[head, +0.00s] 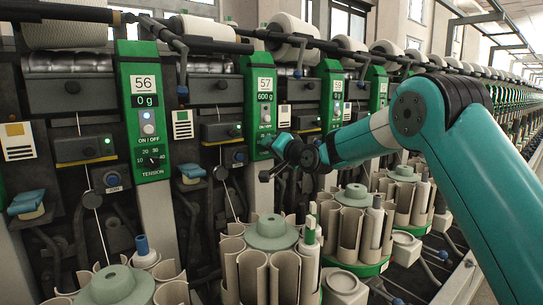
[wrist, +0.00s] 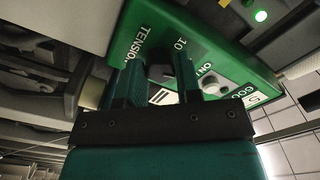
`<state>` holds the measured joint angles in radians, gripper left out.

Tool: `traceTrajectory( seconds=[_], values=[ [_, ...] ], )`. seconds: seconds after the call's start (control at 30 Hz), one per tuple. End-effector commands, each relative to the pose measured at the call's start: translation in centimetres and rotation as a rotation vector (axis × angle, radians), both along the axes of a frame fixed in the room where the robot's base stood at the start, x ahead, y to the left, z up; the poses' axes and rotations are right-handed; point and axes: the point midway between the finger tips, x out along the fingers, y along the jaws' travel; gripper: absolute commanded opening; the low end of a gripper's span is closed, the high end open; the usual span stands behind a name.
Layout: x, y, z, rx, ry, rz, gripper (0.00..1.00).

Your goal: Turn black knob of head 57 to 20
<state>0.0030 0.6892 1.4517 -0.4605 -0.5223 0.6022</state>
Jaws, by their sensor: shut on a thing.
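The green panel of head 57 (head: 261,98) shows 57 and 600 g, with a white ON/OFF button (head: 266,117). In the head view my teal gripper (head: 268,144) is at the panel's lower part and hides the knob and most of its scale. In the wrist view my two fingers (wrist: 158,70) stand on either side of the black knob (wrist: 160,73), shut on it. The same panel (wrist: 215,52) shows there rotated, with TENSION and the number 10 visible. The knob's pointer and the 20 mark are hidden or too dark to read.
The panel of head 56 (head: 142,85) stands to the left, reading 0 g, with its own black knob (head: 154,162). Tube magazines (head: 270,233) stand below in front. A green lamp (wrist: 261,16) glows beside the panel.

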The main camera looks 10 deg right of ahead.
Motion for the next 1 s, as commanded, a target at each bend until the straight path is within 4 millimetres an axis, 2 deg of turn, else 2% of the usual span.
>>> traceTrajectory(
  seconds=[0.03,0.33,0.87,0.9,1.0],
  values=[
    [-0.02,-0.03,-0.49,-0.027,-0.007,-0.001,0.08],
    [-0.02,-0.03,-0.36,-0.133,-0.049,0.000,0.08],
    [-0.03,-0.02,-0.28,-0.158,-0.058,0.001,0.08],
    [-0.01,-0.02,-0.28,-0.157,-0.058,0.001,0.34],
    [-0.01,-0.02,-0.24,-0.156,-0.059,0.001,0.57]
  ],
)
